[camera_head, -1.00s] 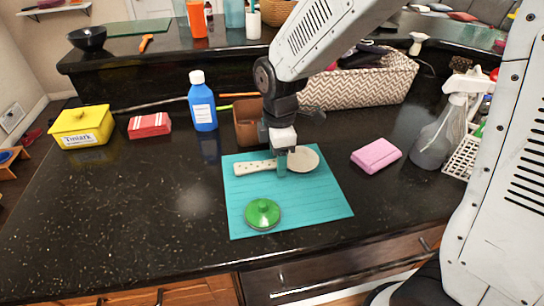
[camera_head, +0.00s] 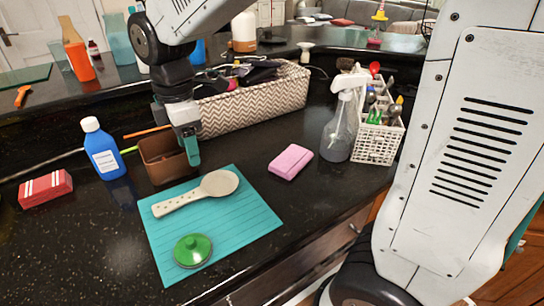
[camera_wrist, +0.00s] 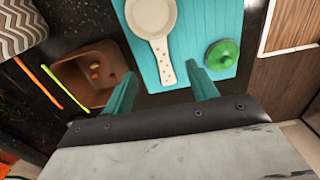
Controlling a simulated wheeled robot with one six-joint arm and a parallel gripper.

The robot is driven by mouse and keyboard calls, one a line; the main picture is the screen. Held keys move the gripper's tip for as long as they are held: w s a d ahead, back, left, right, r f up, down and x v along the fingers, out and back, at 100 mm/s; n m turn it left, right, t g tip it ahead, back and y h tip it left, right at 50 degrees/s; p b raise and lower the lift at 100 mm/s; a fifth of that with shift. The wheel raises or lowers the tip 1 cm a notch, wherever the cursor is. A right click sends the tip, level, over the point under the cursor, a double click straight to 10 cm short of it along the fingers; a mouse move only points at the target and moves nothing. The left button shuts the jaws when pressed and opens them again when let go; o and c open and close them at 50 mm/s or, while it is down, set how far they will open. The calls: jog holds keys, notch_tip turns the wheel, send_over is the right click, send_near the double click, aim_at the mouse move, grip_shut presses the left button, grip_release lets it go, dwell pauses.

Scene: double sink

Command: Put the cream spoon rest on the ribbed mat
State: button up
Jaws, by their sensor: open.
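The cream spoon rest (camera_head: 219,184) lies flat on the teal ribbed mat (camera_head: 245,223), its round bowl toward the right and its dotted handle toward the left. In the wrist view the spoon rest (camera_wrist: 151,17) also lies on the mat (camera_wrist: 187,22), with the handle end pointing toward my gripper. My gripper (camera_head: 193,160) is raised above the counter at the mat's far edge. In the wrist view my gripper (camera_wrist: 162,92) has its teal fingers spread wide with nothing between them. It is apart from the spoon rest.
A green round lid (camera_head: 192,250) sits on the mat's near part. A brown bin (camera_head: 166,160) stands behind the mat. A blue bottle (camera_head: 104,150), a pink sponge (camera_head: 291,161), a zigzag basket (camera_head: 250,105) and a spray bottle (camera_head: 341,125) stand around. The counter's front left is clear.

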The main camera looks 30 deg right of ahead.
jog(key=s+d+r+m, duration=0.1)
jog(key=s+d+m, duration=0.6)
jog(key=s+m, duration=0.2)
jog(key=s+d+r+m+t, duration=0.1)
jog(key=s+d+m, duration=0.7)
jog(key=s, duration=0.4)
jog(key=shift+r+m, duration=0.4)
